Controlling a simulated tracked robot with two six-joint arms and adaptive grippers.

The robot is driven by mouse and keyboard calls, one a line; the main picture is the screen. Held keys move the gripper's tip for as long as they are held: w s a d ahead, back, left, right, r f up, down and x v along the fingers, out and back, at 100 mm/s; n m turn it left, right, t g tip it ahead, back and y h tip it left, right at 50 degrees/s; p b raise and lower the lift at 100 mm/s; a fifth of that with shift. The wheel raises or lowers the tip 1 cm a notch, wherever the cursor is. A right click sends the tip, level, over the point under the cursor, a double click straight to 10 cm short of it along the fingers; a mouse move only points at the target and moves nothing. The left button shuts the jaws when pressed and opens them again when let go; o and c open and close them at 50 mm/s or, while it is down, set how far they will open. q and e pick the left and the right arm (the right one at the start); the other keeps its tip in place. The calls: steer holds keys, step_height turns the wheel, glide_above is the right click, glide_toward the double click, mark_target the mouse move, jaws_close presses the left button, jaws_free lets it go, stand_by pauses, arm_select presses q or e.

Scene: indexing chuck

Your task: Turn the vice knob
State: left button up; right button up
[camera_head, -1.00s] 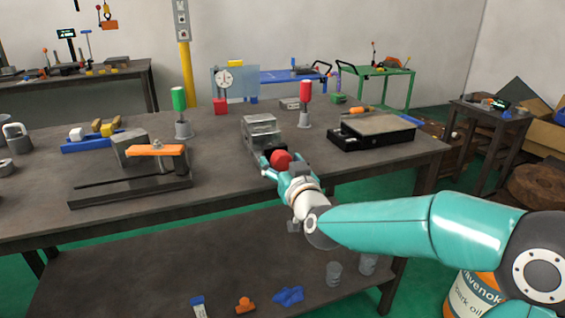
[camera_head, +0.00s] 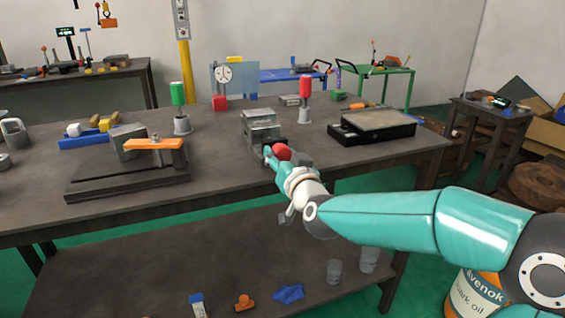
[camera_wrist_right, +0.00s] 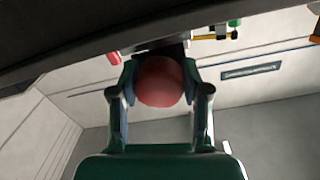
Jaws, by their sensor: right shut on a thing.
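The vice (camera_head: 262,127) is a grey metal block on the front middle of the workbench. Its red round knob (camera_head: 281,151) faces the bench's front edge. My right gripper (camera_head: 272,155) reaches in from the right and is shut on the knob. In the right wrist view the red knob (camera_wrist_right: 159,81) sits between the two fingers of my right gripper (camera_wrist_right: 159,90), one on each side. The vice body is mostly hidden in that view. My left gripper is not in view.
An orange-topped fixture (camera_head: 155,144) stands to the left on the bench. A black-framed plate (camera_head: 372,126) lies to the right. A red-handled tool (camera_head: 304,100) and a green-handled tool (camera_head: 178,108) stand behind.

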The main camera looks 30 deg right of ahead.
steer(key=shift+m+b, duration=0.4)
steer(key=shift+m, duration=0.8)
steer(key=o, duration=1.1)
steer(key=shift+o, duration=0.2)
steer(key=shift+s, duration=0.15)
steer(key=v, duration=1.1)
steer(key=shift+s, duration=0.35)
steer(key=shift+a, duration=0.15)
